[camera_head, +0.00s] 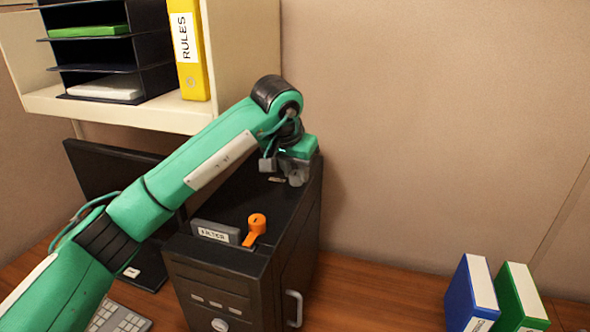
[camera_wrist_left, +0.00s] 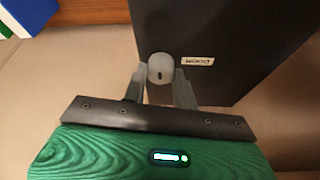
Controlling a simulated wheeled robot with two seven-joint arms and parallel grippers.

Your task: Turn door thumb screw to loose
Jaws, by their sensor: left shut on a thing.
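The door thumb screw (camera_wrist_left: 160,68) is a small light-grey round knob with a dark slot, on the black computer case (camera_wrist_left: 220,30) beside a white label (camera_wrist_left: 197,61) reading DOOR, upside down in the left wrist view. My left gripper (camera_wrist_left: 160,82) has its two grey fingers on either side of the screw and is shut on it. In the head view, my left gripper (camera_head: 297,176) is at the far end of the case top (camera_head: 225,192) and hides the screw. My right gripper is in neither view.
On the near case top are an orange lever (camera_head: 256,227) and a grey FILTER block (camera_head: 215,232). A shelf (camera_head: 150,112) with a yellow RULES binder (camera_head: 188,50) hangs above left. Blue (camera_head: 470,295) and green (camera_head: 520,300) binders stand right; desk between is clear.

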